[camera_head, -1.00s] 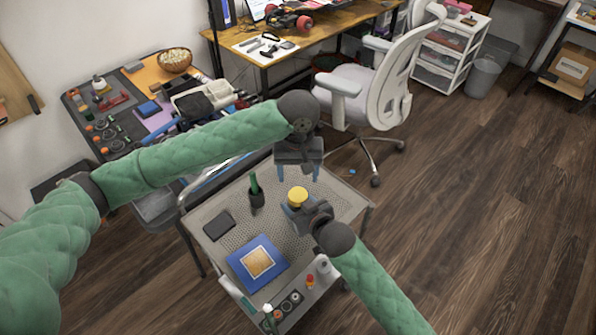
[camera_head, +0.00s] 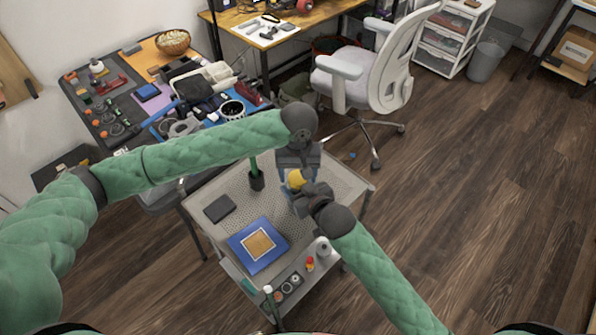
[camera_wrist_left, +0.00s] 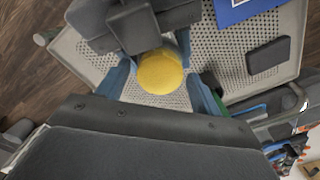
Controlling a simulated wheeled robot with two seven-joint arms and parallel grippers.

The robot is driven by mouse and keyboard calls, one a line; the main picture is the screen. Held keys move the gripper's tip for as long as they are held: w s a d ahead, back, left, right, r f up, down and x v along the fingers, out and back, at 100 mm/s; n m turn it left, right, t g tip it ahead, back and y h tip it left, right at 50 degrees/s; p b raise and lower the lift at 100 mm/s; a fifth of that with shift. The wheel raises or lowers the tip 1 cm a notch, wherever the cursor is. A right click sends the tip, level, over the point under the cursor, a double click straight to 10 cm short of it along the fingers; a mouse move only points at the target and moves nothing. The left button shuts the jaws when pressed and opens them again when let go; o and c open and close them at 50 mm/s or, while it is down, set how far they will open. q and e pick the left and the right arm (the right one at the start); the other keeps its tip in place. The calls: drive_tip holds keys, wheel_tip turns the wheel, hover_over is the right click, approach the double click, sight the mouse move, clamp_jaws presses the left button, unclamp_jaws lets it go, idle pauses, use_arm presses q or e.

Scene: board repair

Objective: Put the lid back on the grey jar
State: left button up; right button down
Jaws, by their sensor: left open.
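A round yellow piece, which looks like the lid (camera_head: 295,179), is above the cart top between my two grippers. In the left wrist view the yellow lid (camera_wrist_left: 161,72) lies between the blue fingers of my left gripper (camera_wrist_left: 165,85), which are apart, with gaps on both sides. My left gripper (camera_head: 297,182) reaches down over it from behind. My right gripper (camera_head: 298,190) comes in from the front right, right beside the lid; its fingertips are hidden. A small pale grey open cylinder, possibly the jar (camera_head: 323,248), stands on the cart's front ledge.
The perforated cart top (camera_head: 330,185) carries a blue mat with a tan square (camera_head: 259,244), a dark flat block (camera_head: 219,208) and a dark cup with a green tool (camera_head: 256,178). A cluttered workbench (camera_head: 120,110) is behind left; an office chair (camera_head: 365,85) stands behind right.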

use_arm(q)
drive_tip(key=shift+c, duration=0.5)
drive_tip(key=c, duration=0.9)
drive_tip(key=shift+m, duration=1.7)
drive_tip(key=o, duration=1.1)
drive_tip(key=shift+c, duration=0.2)
drive_tip(key=shift+r, duration=0.1)
drive_tip(key=shift+r, duration=2.2)
drive_tip(key=shift+c, duration=0.3)
